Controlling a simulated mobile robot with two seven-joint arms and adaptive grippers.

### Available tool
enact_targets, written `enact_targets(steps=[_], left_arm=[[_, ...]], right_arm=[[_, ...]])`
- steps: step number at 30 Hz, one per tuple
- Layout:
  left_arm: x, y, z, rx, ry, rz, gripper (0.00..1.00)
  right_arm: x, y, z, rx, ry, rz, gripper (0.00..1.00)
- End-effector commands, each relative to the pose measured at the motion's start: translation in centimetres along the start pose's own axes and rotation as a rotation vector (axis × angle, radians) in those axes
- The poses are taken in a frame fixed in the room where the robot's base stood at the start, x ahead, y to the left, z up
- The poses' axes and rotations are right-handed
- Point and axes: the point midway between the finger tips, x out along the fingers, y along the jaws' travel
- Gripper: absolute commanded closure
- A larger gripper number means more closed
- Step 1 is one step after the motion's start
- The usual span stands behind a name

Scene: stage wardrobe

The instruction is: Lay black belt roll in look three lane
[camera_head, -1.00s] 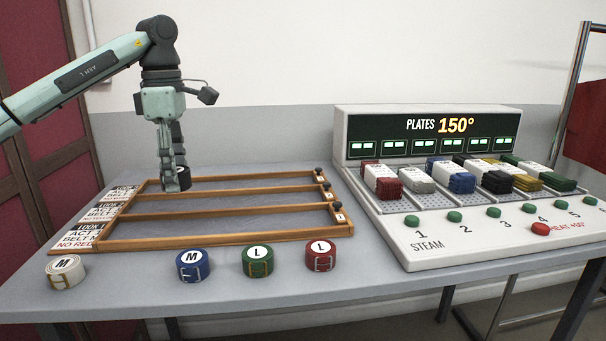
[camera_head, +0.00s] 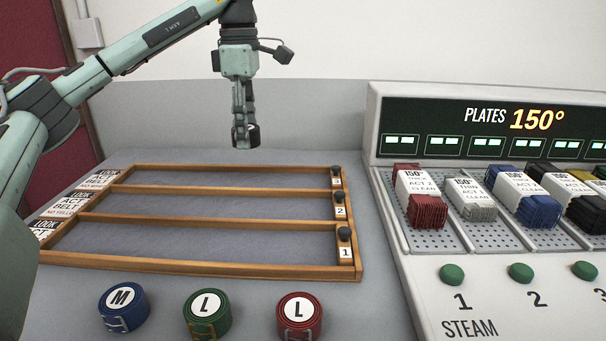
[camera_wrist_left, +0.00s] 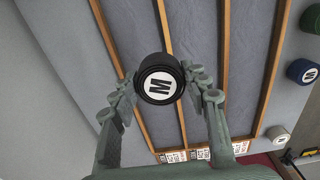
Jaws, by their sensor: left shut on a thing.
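My left gripper (camera_head: 242,138) is shut on the black belt roll (camera_head: 253,135) and holds it up in the air by the rack's far side. In the left wrist view the roll (camera_wrist_left: 160,78), with a white M label, sits between the fingertips (camera_wrist_left: 162,84) and appears over the lane farthest from the coloured rolls. The wooden rack (camera_head: 200,266) has three empty lanes. The two nearer lanes have tags 1 and 2; the look three lane (camera_head: 230,180) appears to be the far one, its tag hard to read. My right gripper is not in view.
Blue (camera_head: 123,308), green (camera_head: 207,314) and red (camera_head: 299,316) belt rolls stand before the rack. A white roll (camera_wrist_left: 277,134) shows in the left wrist view. The steam plate console (camera_head: 400,262) with folded cloth stacks stands close to the rack's right.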

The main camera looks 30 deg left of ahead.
Motion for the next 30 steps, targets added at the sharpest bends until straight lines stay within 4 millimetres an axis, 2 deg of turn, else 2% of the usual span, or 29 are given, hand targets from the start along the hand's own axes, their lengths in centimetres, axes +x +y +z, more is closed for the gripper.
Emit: enact_targets(steps=[1,7,13,20,27,30], left_arm=[[1.1,0.3,1.0,0.003,0.001,-0.003,0.86],[4.0,1.9,5.4,0.005,0.001,-0.005,0.86],[5.5,3.2,8.6,0.001,0.001,-0.002,0.86],[6.7,3.6,9.4,0.000,0.002,-0.001,0.86],[9.9,3.5,9.4,0.001,0.002,-0.002,0.86],[10.2,3.5,9.4,0.000,0.000,0.001,0.86]], right_arm=[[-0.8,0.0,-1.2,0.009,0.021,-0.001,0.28],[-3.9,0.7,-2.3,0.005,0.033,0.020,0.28],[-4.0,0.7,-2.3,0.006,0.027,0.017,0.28],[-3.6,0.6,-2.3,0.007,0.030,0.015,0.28],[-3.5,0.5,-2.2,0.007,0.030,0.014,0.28],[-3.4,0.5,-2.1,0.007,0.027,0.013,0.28]])
